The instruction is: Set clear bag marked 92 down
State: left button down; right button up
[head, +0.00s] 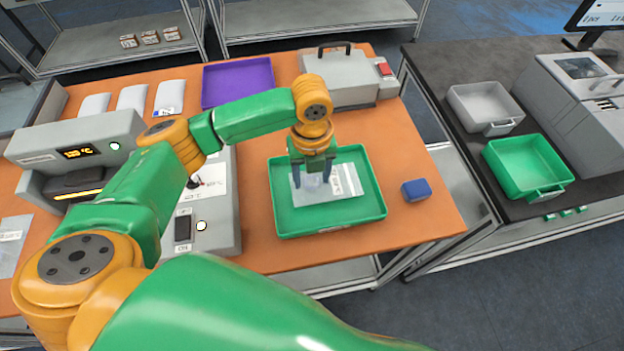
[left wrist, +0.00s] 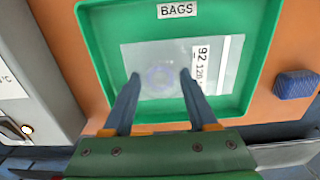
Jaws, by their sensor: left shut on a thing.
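The clear bag (head: 348,180) with a white label lies flat in outline within the green tray (head: 283,222). In the left wrist view, the bag (left wrist: 226,62) shows the number 92 on its label, and a faint round thing is inside it. Whether the bag touches the tray floor I cannot tell. My right gripper is not in view.
A blue block (head: 416,190) sits right of the tray on the orange table. A purple tray (head: 238,82) and a grey machine (head: 338,78) stand behind. Several white pouches (head: 132,97) lie at the back left. A grey device (head: 75,150) stands left. A green bin (head: 527,163) is on the right counter.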

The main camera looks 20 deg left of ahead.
aim_at(311, 182)
pick_arm(q)
jog(key=shift+s+f, duration=0.2)
jog(key=shift+f, duration=0.45)
jog(key=shift+s+f, duration=0.15)
jog(key=shift+f, duration=0.2)
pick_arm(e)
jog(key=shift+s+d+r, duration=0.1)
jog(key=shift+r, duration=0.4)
pick_arm(q)
jog(key=shift+f, duration=0.1)
jog(key=shift+c, duration=1)
grip_release()
jog(key=shift+f, duration=0.1)
notch_tip(311, 182, up, 12)
jog(key=shift+r+b, duration=0.2)
jog(key=shift+b, duration=0.25)
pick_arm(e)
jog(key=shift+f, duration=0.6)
